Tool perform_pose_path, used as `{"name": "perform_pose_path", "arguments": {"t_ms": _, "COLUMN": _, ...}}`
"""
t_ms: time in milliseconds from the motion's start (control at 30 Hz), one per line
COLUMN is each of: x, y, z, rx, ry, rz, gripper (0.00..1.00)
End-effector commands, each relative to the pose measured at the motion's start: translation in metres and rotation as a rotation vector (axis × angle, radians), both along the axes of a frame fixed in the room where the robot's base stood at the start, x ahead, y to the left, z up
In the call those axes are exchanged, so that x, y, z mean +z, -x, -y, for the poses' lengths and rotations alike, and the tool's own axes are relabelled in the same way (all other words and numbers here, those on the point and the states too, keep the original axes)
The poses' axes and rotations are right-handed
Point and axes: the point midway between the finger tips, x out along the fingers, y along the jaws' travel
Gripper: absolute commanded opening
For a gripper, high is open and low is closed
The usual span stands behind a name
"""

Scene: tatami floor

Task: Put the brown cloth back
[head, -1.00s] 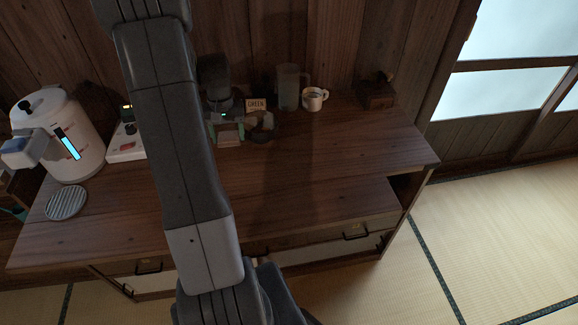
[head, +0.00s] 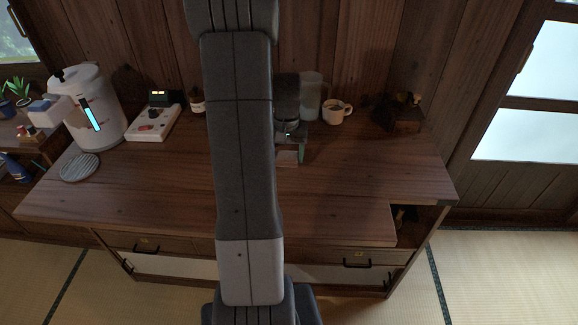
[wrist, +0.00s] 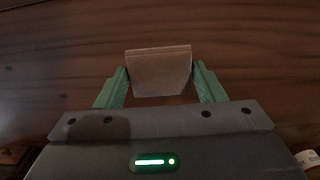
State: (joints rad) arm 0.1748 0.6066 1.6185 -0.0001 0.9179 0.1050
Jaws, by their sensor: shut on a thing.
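My gripper (wrist: 160,78) is shut on the brown cloth (wrist: 158,72), a small folded piece pinched between its green fingers in the wrist view. Dark wood grain lies behind the cloth there; I cannot tell how high it is held. In the head view my gripper (head: 288,148) is partly hidden by my own arm, over the back of the wooden desk (head: 345,185). A pale brown bit of the cloth (head: 287,158) shows below the fingers.
A glass pitcher (head: 311,97) and a white mug (head: 337,112) stand just right of my gripper. A dark wooden box (head: 399,113) is at the back right. The desk's front right is clear.

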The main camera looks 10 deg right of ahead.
Motion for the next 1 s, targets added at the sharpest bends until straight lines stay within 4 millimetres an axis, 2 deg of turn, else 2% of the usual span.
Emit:
{"name": "perform_pose_path", "arguments": {"t_ms": 167, "x": -0.014, "y": 0.0, "z": 0.0, "rx": 0.0, "ry": 0.0, "rz": -0.001, "gripper": 0.41}}
{"name": "perform_pose_path", "arguments": {"t_ms": 400, "x": -0.043, "y": 0.0, "z": 0.0, "rx": 0.0, "ry": 0.0, "rz": 0.0, "gripper": 0.41}}
{"name": "perform_pose_path", "arguments": {"t_ms": 733, "x": -0.048, "y": 0.0, "z": 0.0, "rx": 0.0, "ry": 0.001, "rz": 0.002, "gripper": 0.41}}
{"name": "perform_pose_path", "arguments": {"t_ms": 767, "x": -0.047, "y": 0.0, "z": 0.0, "rx": 0.0, "ry": 0.001, "rz": 0.002, "gripper": 0.65}}
{"name": "perform_pose_path", "arguments": {"t_ms": 867, "x": -0.046, "y": 0.0, "z": 0.0, "rx": 0.0, "ry": 0.001, "rz": 0.002, "gripper": 0.84}}
{"name": "perform_pose_path", "arguments": {"t_ms": 1000, "x": -0.046, "y": 0.0, "z": 0.0, "rx": 0.0, "ry": 0.001, "rz": 0.002, "gripper": 0.84}}
